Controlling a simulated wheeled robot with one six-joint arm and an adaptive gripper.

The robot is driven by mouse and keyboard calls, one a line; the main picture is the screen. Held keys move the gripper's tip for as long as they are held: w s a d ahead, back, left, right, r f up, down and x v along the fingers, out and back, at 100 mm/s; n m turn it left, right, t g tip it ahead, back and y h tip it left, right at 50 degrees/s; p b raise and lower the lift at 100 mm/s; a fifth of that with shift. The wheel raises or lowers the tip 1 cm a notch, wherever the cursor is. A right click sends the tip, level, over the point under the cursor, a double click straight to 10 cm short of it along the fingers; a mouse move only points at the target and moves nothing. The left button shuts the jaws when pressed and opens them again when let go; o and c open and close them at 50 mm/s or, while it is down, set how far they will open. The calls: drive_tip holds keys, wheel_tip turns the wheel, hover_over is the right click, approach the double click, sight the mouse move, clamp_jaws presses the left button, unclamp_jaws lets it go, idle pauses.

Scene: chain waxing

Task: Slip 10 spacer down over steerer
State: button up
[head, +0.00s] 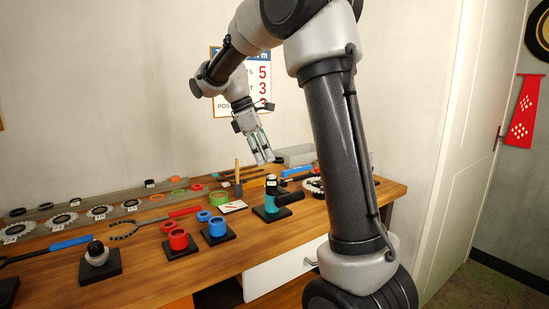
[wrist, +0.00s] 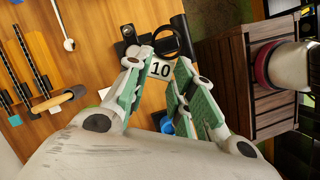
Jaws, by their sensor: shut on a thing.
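The 10 spacer is a dark ring with a white tag (wrist: 160,70) reading 10, at the top middle of the wrist view. My gripper (wrist: 150,78) has green-padded fingers shut on it at the tag side, and the ring sticks out beyond the fingertips. In the head view my gripper (head: 266,160) points down, above and slightly left of the teal stand (head: 271,201). The dark steerer (head: 271,182) stands upright on this stand, below the fingertips. The spacer is apart from it and too small to make out in the head view. In the wrist view the ring partly covers black parts beneath.
A black arm sticks out right from the stand. A mallet (head: 237,184) is behind. Chainrings (head: 60,219) line the back shelf. Bare wood (head: 150,270) lies in front.

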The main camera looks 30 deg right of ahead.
sight(272, 183)
drive_tip(key=n, duration=0.2)
drive_tip(key=s+d+n+t, duration=0.1)
drive_tip(key=n, duration=0.1)
drive_tip(key=s+n+t, duration=0.1)
drive_tip(key=n, duration=0.1)
drive_tip(key=shift+s+d+h, duration=0.1)
drive_tip(key=shift+d+h, duration=0.2)
drive_tip(key=shift+d, duration=0.05)
drive_tip(key=n, duration=0.1)
drive_tip(key=n+t, duration=0.1)
drive_tip(key=n, duration=0.1)
drive_tip(key=shift+s+d+f+t, duration=0.15)
drive_tip(key=shift+s+t, duration=0.05)
drive_tip(key=shift+t, duration=0.1)
drive_tip(key=n, duration=0.1)
drive_tip(key=n+t, duration=0.1)
drive_tip(key=n, duration=0.1)
drive_tip(key=n+y, duration=0.1)
drive_tip(key=n, duration=0.1)
drive_tip(key=shift+w+f, duration=0.1)
drive_tip(key=shift+f, duration=0.15)
drive_tip(key=n, duration=0.1)
drive_tip(key=n+t, duration=0.1)
drive_tip(key=n, duration=0.1)
drive_tip(key=shift+w+f+y, duration=0.1)
drive_tip(key=shift+w+y, duration=0.3)
drive_tip(key=shift+f, duration=2.1)
drive_tip(key=shift+f, duration=0.55)
